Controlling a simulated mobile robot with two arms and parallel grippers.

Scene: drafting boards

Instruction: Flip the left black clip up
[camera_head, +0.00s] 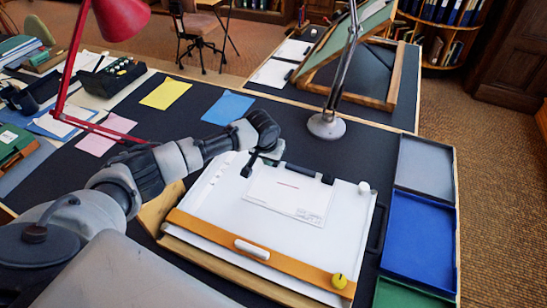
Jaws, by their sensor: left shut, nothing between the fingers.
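A white drafting board (225,205) lies on the dark desk, with a white sheet (285,195) on it. A black strip or clip (301,171) runs along the sheet's top edge. A small black clip end (327,179) shows at its right. The strip's left end, where the left black clip would be, is partly hidden by my left gripper, so I cannot tell whether that clip is up or down. My left gripper (248,172) is shut and empty, pointing down at the sheet's upper left corner. Contact is unclear. My right gripper is not in view.
An orange ruler bar (215,233) with a white handle and a yellow knob (339,281) crosses the board's front. A lamp base (326,126) stands behind it. Grey and blue trays (418,240) line the right. A red lamp (122,18) stands left.

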